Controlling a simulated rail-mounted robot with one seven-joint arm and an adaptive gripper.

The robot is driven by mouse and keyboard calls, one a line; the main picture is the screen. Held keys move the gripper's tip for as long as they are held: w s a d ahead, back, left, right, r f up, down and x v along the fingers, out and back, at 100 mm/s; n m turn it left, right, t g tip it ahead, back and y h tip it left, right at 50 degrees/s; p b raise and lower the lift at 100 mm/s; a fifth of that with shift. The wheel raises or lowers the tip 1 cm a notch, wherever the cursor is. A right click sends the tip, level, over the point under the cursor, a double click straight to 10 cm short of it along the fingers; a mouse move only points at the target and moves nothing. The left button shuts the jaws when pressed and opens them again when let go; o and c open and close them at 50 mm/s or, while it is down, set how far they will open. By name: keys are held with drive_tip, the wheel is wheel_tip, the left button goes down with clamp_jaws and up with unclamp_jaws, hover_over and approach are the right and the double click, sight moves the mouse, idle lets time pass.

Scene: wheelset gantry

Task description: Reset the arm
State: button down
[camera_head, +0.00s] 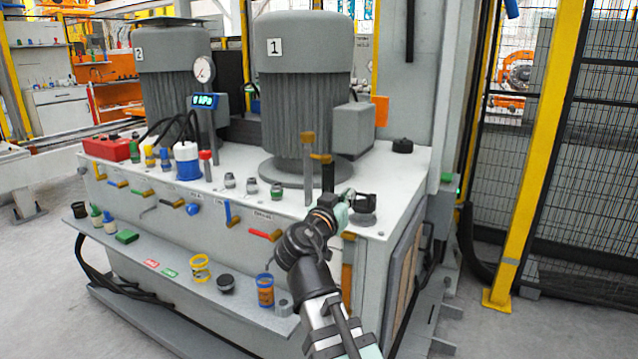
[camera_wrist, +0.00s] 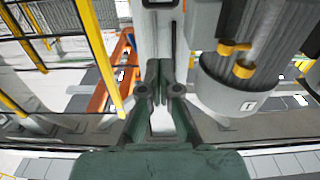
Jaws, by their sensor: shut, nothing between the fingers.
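My arm reaches up from the bottom of the head view, over the front right corner of the white hydraulic cabinet (camera_head: 404,172). My gripper (camera_head: 349,196) is at its end, small and partly merged with dark parts behind it. In the wrist view my gripper (camera_wrist: 161,72) shows two dark green fingers with their tips close together. It is shut and holds nothing. Motor 1 (camera_head: 303,100) stands behind the gripper in the head view. It also shows right of the fingers in the wrist view (camera_wrist: 235,90).
Upright yellow-topped handles (camera_head: 308,150) stand close by my gripper. Valve levers line the cabinet front above a shelf (camera_head: 180,290) with a blue cup (camera_head: 265,290). Motor 2 (camera_head: 172,75) and a gauge (camera_head: 203,70) stand left. A yellow-posted mesh fence (camera_head: 540,150) is right.

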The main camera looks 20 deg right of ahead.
drive_tip(key=s+a+f+n+g+y, duration=0.25)
drive_tip(key=s+f+g, duration=0.25)
drive_tip(key=f, duration=1.1)
drive_tip(key=s+a+f+n+g+y, duration=0.1)
drive_tip(key=s+f+n+g+y, duration=0.3)
drive_tip(key=f, duration=1.1)
drive_tip(key=s+a+f+n+g+y, duration=0.15)
drive_tip(key=s+f+g, duration=0.5)
drive_tip(key=f, duration=0.95)
drive_tip(key=s+a+f+g+y, duration=0.25)
drive_tip(key=s+f, duration=0.35)
drive_tip(key=s, duration=0.4)
drive_tip(key=s+a+f+g+y, duration=0.15)
drive_tip(key=s+f+g, duration=0.35)
drive_tip(key=s, duration=0.5)
drive_tip(key=s+a+f+g+y, duration=0.1)
drive_tip(key=s+a+f+g, duration=0.15)
drive_tip(key=s+f, duration=0.6)
wheel_tip(320, 180, up, 17)
drive_tip(key=t+p, duration=0.5)
drive_tip(key=p, duration=2.3)
drive_tip(key=shift+w+n+t, duration=0.3)
drive_tip(key=shift+n+t, duration=0.05)
drive_tip(key=shift+n, duration=0.05)
